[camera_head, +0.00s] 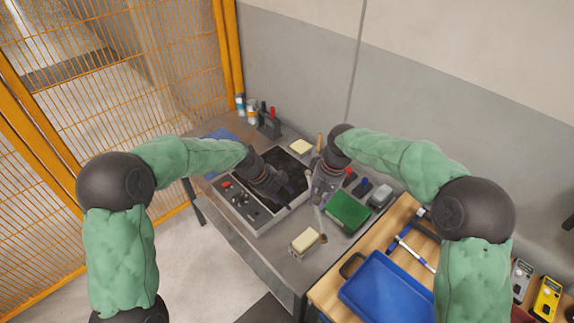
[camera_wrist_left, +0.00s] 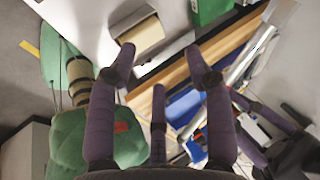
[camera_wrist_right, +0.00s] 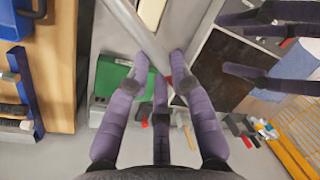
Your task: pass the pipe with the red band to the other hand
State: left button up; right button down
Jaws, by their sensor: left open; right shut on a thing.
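The grey pipe (camera_wrist_right: 140,32) shows in the right wrist view, running from the top edge down to my right gripper (camera_wrist_right: 158,72), which is shut on it. A small red patch at its lower end may be the red band; the fingers partly hide it. In the head view the pipe (camera_head: 318,217) slants down below my right gripper (camera_head: 320,193), above the bench. My left gripper (camera_head: 286,190) is open and empty, to the left of the right one, over the tray. In the left wrist view its fingers (camera_wrist_left: 160,58) are spread, with the pipe apart from them.
The grey bench holds a dark-filled tray (camera_head: 258,218), a green box (camera_head: 348,212) and a cream block (camera_head: 304,241). A blue tray (camera_head: 388,290) lies on the wooden table at the right. Bottles (camera_head: 251,108) stand at the back. An orange mesh fence (camera_head: 180,75) is at the left.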

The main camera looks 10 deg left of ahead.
pick_arm(q)
notch_tip(320, 180, up, 12)
jog(key=w+d+m+h, duration=0.1)
jog(key=w+m, duration=0.1)
jog(key=m, duration=0.7)
jog(key=x, duration=1.1)
jog(key=shift+s+d, duration=0.2)
jog(key=shift+d, duration=0.3)
jog(key=shift+f, duration=0.1)
jog(key=shift+c, duration=0.3)
grip_shut()
pick_arm(e)
jog(key=c, duration=1)
grip_release()
jog(key=r, duration=0.4)
jog(key=d+r, duration=0.1)
jog(key=r, duration=0.3)
jog(key=d+r, duration=0.1)
jog(key=r, duration=0.2)
jog(key=shift+w+d+r, duration=0.1)
jog(key=shift+w+r, duration=0.15)
jog(key=shift+r, duration=0.15)
